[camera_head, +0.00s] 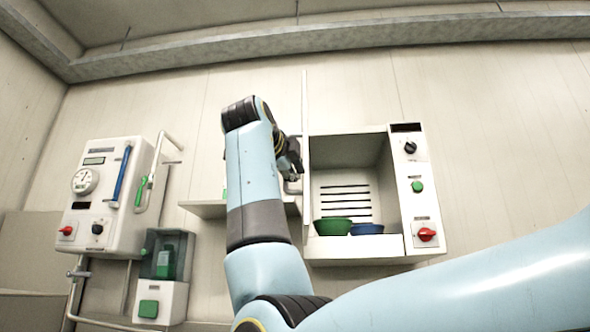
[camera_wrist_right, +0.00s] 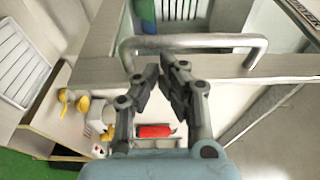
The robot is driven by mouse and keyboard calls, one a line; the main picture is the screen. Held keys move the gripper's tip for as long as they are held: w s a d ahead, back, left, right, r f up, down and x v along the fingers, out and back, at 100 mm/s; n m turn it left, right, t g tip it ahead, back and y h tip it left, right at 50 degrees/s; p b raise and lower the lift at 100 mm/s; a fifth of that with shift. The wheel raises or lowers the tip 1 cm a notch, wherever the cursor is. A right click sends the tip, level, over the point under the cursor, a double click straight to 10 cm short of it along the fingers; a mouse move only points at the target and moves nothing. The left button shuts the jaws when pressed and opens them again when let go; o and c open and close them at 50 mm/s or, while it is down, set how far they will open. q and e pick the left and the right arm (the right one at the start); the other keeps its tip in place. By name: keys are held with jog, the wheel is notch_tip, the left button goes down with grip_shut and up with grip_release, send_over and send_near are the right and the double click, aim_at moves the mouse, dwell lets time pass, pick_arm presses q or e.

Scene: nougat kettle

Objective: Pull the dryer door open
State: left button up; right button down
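The dryer (camera_head: 318,246) is a white box on the wall at centre right. Its cavity is exposed and the door (camera_head: 304,100) stands swung out, seen nearly edge-on at the left side. The door's grey bar handle (camera_wrist_right: 195,41) crosses the top of the right wrist view. My right gripper (camera_head: 291,172) is beside the door near the handle. In the wrist view its fingertips (camera_wrist_right: 161,60) are close together with only a narrow gap, right at the bar. No part of the handle shows between the fingers; I cannot tell whether they touch it. My left gripper is out of view.
A green bowl (camera_head: 333,227) and a blue bowl (camera_head: 367,229) sit inside the dryer. Its control panel (camera_head: 416,190) is on the right. A shelf (camera_head: 205,209) runs left of the door. A white gauge unit (camera_head: 107,200) and a green-lidded dispenser (camera_head: 163,280) are further left.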

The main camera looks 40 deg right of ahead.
jog(key=shift+w+f, duration=0.1)
jog(key=shift+f, duration=0.1)
jog(key=v, duration=0.7)
jog(key=shift+s+a+r, duration=0.15)
jog(key=shift+s, duration=0.05)
